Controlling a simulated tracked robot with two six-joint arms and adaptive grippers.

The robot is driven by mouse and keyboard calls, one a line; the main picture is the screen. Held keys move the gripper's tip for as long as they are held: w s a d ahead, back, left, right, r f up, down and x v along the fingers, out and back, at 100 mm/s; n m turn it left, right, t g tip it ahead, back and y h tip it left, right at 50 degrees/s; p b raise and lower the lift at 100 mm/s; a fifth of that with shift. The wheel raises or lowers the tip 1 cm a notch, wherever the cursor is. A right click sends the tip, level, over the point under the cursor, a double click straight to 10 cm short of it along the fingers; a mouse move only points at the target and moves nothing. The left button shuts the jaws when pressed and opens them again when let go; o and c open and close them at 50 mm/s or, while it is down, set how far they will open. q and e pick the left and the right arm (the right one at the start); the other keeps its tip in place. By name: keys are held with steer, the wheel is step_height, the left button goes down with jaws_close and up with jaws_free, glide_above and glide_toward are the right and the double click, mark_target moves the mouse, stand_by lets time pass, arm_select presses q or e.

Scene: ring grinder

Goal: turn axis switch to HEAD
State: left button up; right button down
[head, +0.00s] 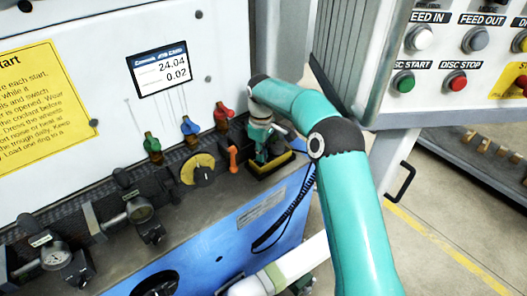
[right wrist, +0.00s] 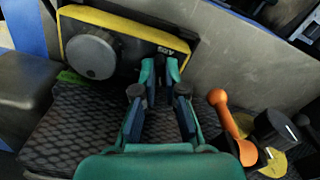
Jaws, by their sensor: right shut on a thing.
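The pendant box with a yellow rim (head: 280,163) sits on the machine's ledge, right of the coloured valves. In the right wrist view its black face (right wrist: 122,58) carries a large grey handwheel (right wrist: 91,53) and a small white label near the right end. My right gripper (head: 262,157) is over this box. In the right wrist view its fingertips (right wrist: 160,72) are close together at the label end, right of the handwheel. They are shut on the axis switch, which is mostly hidden between them, so its pointed position cannot be read.
An orange lever (head: 233,158) and a black knob on a yellow disc (head: 203,175) stand left of the box. Red, blue and green valves (head: 189,126) line the ledge. A button panel (head: 462,60) is at the right. A coiled cable (head: 285,213) hangs in front.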

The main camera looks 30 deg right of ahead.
steer(key=c, duration=1.2)
jaws_free()
steer(key=shift+f, duration=0.1)
step_height(320, 180, up, 12)
steer(key=shift+c, duration=0.2)
